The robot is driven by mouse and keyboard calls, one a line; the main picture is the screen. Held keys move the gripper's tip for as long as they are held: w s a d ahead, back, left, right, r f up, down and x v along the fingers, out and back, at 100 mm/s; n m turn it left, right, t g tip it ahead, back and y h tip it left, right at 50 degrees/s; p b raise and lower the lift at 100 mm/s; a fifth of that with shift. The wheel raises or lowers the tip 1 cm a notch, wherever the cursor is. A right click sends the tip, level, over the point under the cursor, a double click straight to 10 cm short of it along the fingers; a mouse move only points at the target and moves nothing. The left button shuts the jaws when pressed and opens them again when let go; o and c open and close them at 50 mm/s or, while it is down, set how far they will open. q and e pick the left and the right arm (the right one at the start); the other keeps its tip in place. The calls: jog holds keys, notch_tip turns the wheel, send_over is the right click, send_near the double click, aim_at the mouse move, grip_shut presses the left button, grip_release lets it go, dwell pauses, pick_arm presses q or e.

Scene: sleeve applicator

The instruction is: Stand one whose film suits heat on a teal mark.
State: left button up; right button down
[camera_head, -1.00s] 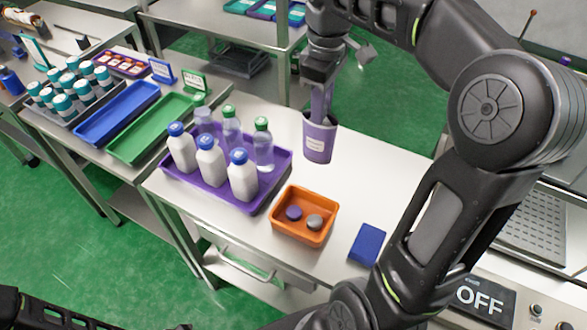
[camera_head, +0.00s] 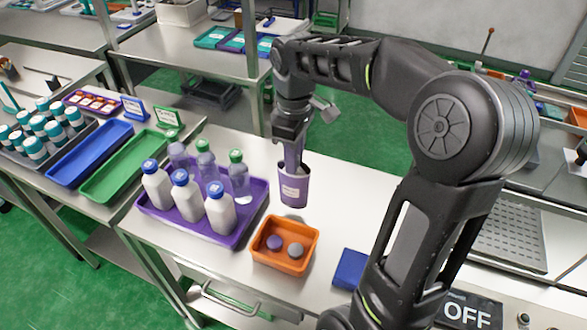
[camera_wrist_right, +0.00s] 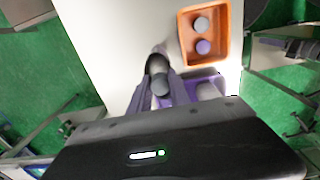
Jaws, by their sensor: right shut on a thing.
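My right gripper (camera_head: 292,150) points down over a purple cup (camera_head: 293,189) with a white label, on the near table. In the right wrist view its fingers (camera_wrist_right: 160,92) close around a slim dark item with a grey rounded end (camera_wrist_right: 159,82). The item's lower part is hidden by the cup, and I cannot tell its full shape. White bottles with blue caps (camera_head: 188,198) stand at the front of a purple tray (camera_head: 225,239). Clear bottles, some with visible green caps (camera_head: 238,178), stand behind them. I make out no teal mark. My left gripper is out of view.
An orange tray (camera_head: 258,254) holds a purple disc and a grey disc. A blue block (camera_head: 349,269) lies to its right. A blue tray (camera_head: 92,152), a green tray (camera_head: 128,170), label cards and teal-capped bottles (camera_head: 35,148) are at left. An OFF panel (camera_head: 468,313) is at lower right.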

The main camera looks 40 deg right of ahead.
aim_at(294, 181)
jog(key=shift+f, duration=0.1)
notch_tip(294, 181, down, 3)
jog(key=shift+f, duration=0.25)
jog(key=shift+f, duration=0.2)
jog(key=c, duration=1.2)
grip_release()
jog(key=shift+r, duration=0.1)
jog(key=shift+r, duration=0.1)
